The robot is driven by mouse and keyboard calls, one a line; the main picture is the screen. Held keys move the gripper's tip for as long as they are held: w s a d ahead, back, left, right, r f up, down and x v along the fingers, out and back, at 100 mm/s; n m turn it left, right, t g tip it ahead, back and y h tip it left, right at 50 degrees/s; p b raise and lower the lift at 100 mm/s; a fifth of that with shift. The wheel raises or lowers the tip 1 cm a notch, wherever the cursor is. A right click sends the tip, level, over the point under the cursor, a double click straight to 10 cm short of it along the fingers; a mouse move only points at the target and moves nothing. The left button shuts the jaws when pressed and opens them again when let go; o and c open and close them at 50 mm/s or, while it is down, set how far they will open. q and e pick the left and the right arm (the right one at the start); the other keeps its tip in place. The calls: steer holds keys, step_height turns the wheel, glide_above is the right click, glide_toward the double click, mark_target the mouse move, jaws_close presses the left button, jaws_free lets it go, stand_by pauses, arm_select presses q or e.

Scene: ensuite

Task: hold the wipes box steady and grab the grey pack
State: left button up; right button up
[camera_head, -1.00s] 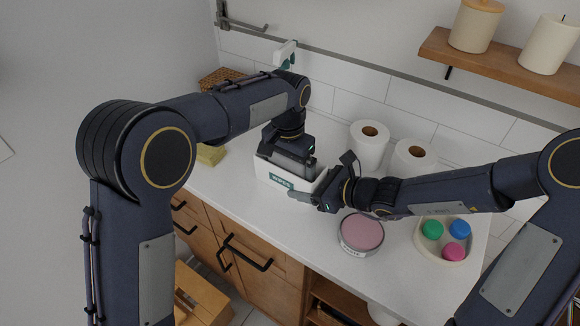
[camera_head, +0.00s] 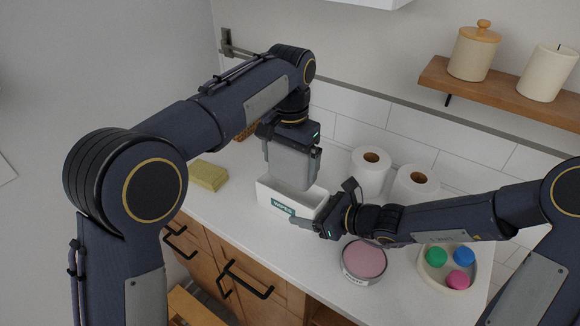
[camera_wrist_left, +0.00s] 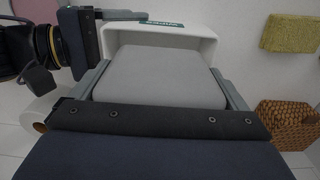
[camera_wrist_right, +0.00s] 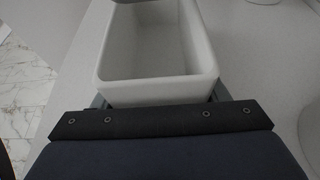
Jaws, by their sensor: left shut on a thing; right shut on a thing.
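The white wipes box (camera_head: 274,205) with a green label stands on the counter, its top open. My right gripper (camera_head: 318,222) is shut on the box's right end; the box also shows in the right wrist view (camera_wrist_right: 158,45), its inside empty where visible. My left gripper (camera_head: 291,160) is shut on the grey pack (camera_head: 291,167) and holds it above the box opening. In the left wrist view the grey pack (camera_wrist_left: 160,76) lies between both fingers, with the box (camera_wrist_left: 160,34) beyond it.
Two paper rolls (camera_head: 369,172) stand behind the box on the right. A pink-topped round tin (camera_head: 364,260) and a tray (camera_head: 430,275) with coloured round things are to the right. A yellow-green sponge or cloth (camera_head: 208,174) and a wicker basket (camera_wrist_left: 287,124) are to the left.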

steer(key=o, duration=1.1)
steer(key=shift+o, duration=0.2)
steer(key=v, duration=1)
steer(key=shift+s+d+r, duration=0.15)
steer(key=shift+d, duration=0.2)
steer(key=shift+s+d+r, duration=0.25)
steer(key=shift+s+d, duration=0.1)
steer(key=shift+d, duration=0.1)
